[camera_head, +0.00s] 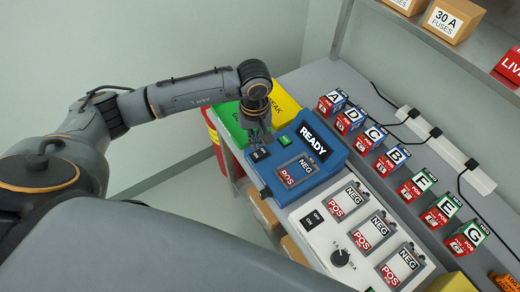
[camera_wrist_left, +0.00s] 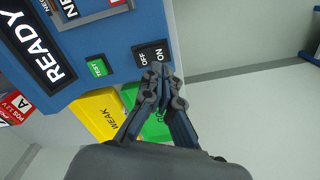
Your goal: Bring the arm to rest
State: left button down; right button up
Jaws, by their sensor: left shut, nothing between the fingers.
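My left arm comes in from the left in the head view. Its gripper (camera_head: 259,137) hangs above the left end of a blue tester (camera_head: 259,168) with a READY display (camera_head: 314,141). In the left wrist view the gripper (camera_wrist_left: 161,70) is shut and empty, its tips close to the black ON/OFF switch (camera_wrist_left: 152,55). I cannot tell whether the tips touch the switch. The green TEST button (camera_wrist_left: 96,67) is beside it, clear of the fingers. The tester's POS/NEG slot (camera_head: 297,172) appears empty. My right gripper is in neither view.
Yellow WEAK (camera_wrist_left: 97,113) and green (camera_head: 229,121) bins stand beside the tester. A white charger (camera_head: 325,229) with several slots is nearer. Several lettered batteries (camera_head: 382,164) line the bench, by a white power strip (camera_head: 440,150) with cables. A shelf holds fuse boxes (camera_head: 453,19). The floor at left is free.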

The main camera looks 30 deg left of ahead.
pick_arm(q)
jog(key=shift+r+p, duration=0.35)
jog(key=shift+r, duration=0.75)
